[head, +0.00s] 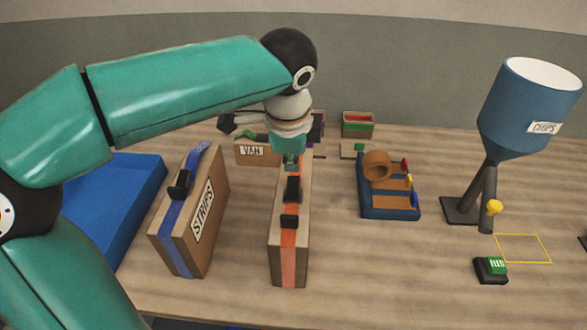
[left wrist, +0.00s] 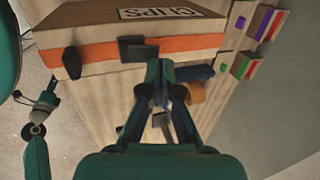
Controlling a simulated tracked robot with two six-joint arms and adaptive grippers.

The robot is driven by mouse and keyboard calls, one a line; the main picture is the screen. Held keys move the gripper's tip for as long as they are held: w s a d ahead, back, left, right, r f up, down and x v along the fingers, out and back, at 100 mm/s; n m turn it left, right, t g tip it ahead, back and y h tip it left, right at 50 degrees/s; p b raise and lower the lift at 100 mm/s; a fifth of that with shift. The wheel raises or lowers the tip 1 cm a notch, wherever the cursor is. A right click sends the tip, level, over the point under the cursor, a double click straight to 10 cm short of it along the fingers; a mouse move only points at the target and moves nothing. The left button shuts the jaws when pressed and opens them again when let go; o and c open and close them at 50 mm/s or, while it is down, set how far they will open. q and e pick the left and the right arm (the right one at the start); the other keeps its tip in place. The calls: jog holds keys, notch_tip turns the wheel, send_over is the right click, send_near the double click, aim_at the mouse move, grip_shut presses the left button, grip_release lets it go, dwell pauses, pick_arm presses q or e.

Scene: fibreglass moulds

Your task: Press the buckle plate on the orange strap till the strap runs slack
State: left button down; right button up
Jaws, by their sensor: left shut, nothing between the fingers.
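The orange strap (head: 288,262) runs over the top and down the near end of an upright brown case (head: 274,230). It lies flat against the case. Two black buckle parts sit on the strap on top: a farther one (head: 292,188) and a nearer one (head: 288,221). My left gripper (head: 290,162) is shut and empty, pointing down at the far part of the case top. Its fingertips (left wrist: 160,66) are close to the plate; contact cannot be told.
A STRIPS case (head: 216,178) with a blue strap stands to the left, beside a blue tray (head: 150,180). A VAN case (head: 251,152) is behind. A blue rack (head: 390,213), a CHIPS hopper (head: 515,110) and a green FEED button (head: 496,266) are to the right.

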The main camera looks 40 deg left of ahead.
aim_at(292, 176)
pick_arm(q)
jog(key=shift+x, duration=1.55)
jog(key=shift+w+a+f+g+h+p, duration=0.15)
jog(key=shift+g+h+p, duration=0.15)
jog(key=shift+p, duration=0.6)
jog(key=shift+f, duration=0.25)
jog(key=shift+r, duration=0.15)
jog(key=shift+r+p, duration=0.5)
jog(key=shift+r, duration=0.2)
